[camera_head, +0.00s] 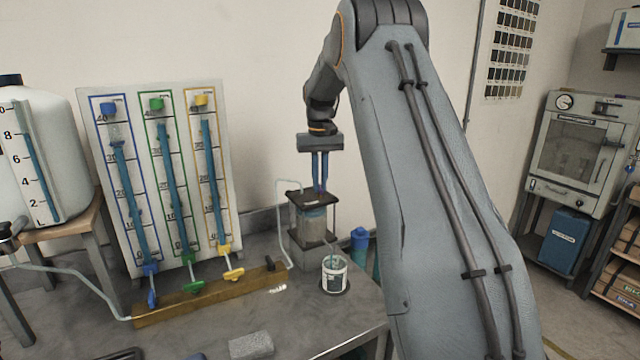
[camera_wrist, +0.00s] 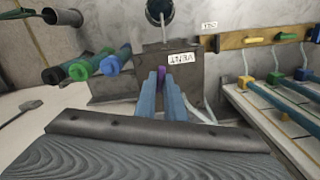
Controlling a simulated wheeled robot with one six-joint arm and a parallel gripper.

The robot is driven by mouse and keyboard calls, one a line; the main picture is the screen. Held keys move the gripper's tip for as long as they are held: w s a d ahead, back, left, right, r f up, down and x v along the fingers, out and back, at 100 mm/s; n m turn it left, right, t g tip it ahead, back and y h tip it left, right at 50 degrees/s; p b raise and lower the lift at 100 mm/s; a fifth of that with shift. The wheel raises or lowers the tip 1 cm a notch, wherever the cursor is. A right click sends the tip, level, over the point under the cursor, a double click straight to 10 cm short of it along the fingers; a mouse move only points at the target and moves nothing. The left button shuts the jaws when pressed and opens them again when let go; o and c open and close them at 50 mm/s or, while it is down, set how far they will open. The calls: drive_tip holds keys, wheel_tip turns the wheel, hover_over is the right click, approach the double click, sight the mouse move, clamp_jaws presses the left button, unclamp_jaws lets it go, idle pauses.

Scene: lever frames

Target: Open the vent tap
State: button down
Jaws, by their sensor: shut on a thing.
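The vent tap has a small purple lever (camera_wrist: 161,73) that shows between my fingertips in the wrist view. A white label reading VENT (camera_wrist: 181,58) is on the grey metal housing beside it. My gripper (camera_wrist: 163,84) is shut on the purple lever, which is mostly hidden by the fingers. In the head view my gripper (camera_head: 320,188) points down at the top of a dark-lidded chamber (camera_head: 314,222) on the bench. How far the lever is turned cannot be told.
A panel (camera_head: 205,155) with three blue-filled tubes and blue, green and yellow taps stands left of the chamber. A white cup (camera_head: 335,274) stands in front of the chamber. A large white tank (camera_head: 40,150) is at the far left.

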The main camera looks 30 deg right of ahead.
sight(320, 187)
drive_tip(key=shift+n, duration=1.6)
drive_tip(key=shift+r, duration=0.1)
drive_tip(key=c, duration=1.8)
unclamp_jaws()
drive_tip(key=shift+c, duration=0.2)
drive_tip(key=shift+r+b, duration=1.6)
drive_tip(key=shift+r, duration=2.25)
